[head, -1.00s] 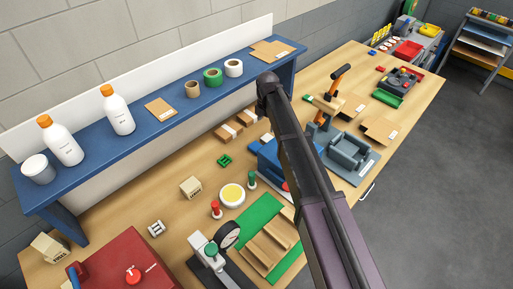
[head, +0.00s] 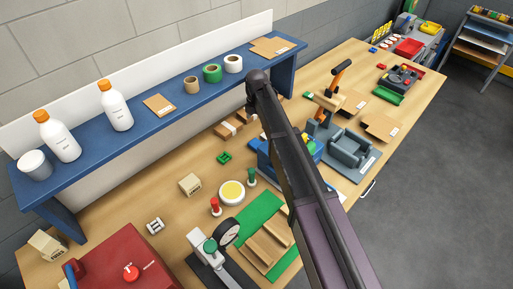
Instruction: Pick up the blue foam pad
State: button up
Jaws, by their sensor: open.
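I cannot pick out the blue foam pad with certainty. A blue object (head: 264,158), perhaps a bin, stands on the bench and is partly hidden behind my dark arm. Small green and yellow pieces (head: 308,144) show on the arm's other side, by its right edge. My arm crosses the middle of the head view from the bottom up to a rounded joint near the shelf's right part. My gripper does not show.
A blue shelf (head: 95,150) with bottles and tape rolls runs along the wall. A green mat (head: 259,212) with wooden pieces, a dial gauge (head: 229,232) and a red box (head: 115,262) stand in front. A grey fixture (head: 350,150) and orange-handled clamp (head: 340,73) stand right.

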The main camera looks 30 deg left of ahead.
jog(key=b, duration=0.7)
send_over(257, 143)
jog(key=shift+s+a+f, duration=0.1)
jog(key=shift+f, duration=3.45)
jog(key=shift+f, duration=0.1)
jog(key=shift+w+f+b, duration=0.2)
jog(key=shift+f+b, duration=2.15)
jog(key=shift+f, duration=0.15)
jog(key=c, duration=0.5)
